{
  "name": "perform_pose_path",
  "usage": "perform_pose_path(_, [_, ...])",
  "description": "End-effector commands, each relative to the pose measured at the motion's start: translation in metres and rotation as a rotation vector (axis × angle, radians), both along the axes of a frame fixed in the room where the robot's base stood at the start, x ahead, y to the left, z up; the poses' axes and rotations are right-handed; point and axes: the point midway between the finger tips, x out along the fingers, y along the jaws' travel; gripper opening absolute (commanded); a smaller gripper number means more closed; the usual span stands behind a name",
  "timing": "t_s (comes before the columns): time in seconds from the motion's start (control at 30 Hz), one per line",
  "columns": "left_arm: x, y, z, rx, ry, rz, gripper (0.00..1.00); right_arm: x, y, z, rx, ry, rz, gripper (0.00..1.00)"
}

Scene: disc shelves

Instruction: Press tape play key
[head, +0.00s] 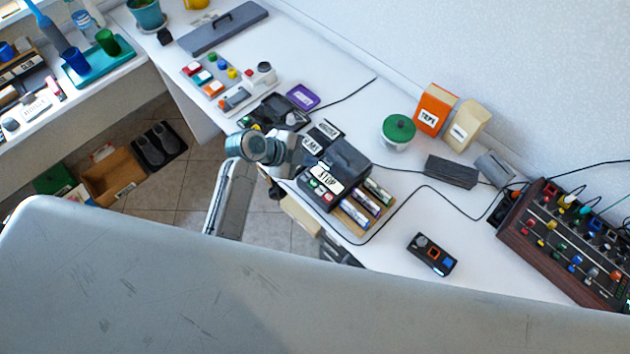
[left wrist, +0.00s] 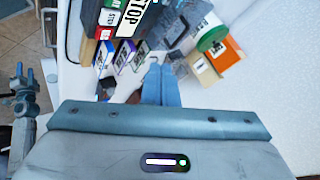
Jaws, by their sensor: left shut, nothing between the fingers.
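A dark tape player (head: 350,160) stands near the front edge of the white desk. I cannot tell contact from these views.
Further right are a small black remote (head: 432,254), a dark box (head: 451,172) and a mixer (head: 570,240). A green-lidded jar (head: 398,131) stands behind. A black cable crosses the desk.

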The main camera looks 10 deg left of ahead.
Motion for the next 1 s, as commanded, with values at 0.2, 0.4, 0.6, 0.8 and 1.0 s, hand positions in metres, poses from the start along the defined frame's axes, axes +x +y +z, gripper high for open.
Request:
perform_pose_path(0.2, [0.000, 0.000, -0.012, 0.001, 0.001, 0.001, 0.00, 0.000, 0.000, -0.010, 0.000, 0.000, 0.000, 0.42])
perform_pose_path(0.4, [0.000, 0.000, -0.036, 0.000, 0.001, 0.002, 0.00, 0.000, 0.000, -0.030, 0.000, 0.000, 0.000, 0.42])
perform_pose_path(0.6, [-0.001, 0.000, -0.066, 0.001, 0.001, 0.002, 0.00, 0.000, 0.000, -0.054, 0.000, 0.000, 0.000, 0.42])
perform_pose_path(0.8, [0.000, 0.000, -0.086, 0.001, 0.001, 0.001, 0.00, 0.000, 0.000, -0.068, 0.000, 0.000, 0.000, 0.42])
perform_pose_path(1.0, [0.000, 0.000, -0.088, 0.000, 0.001, 0.001, 0.00, 0.000, 0.000, -0.070, 0.000, 0.000, 0.000, 0.42])
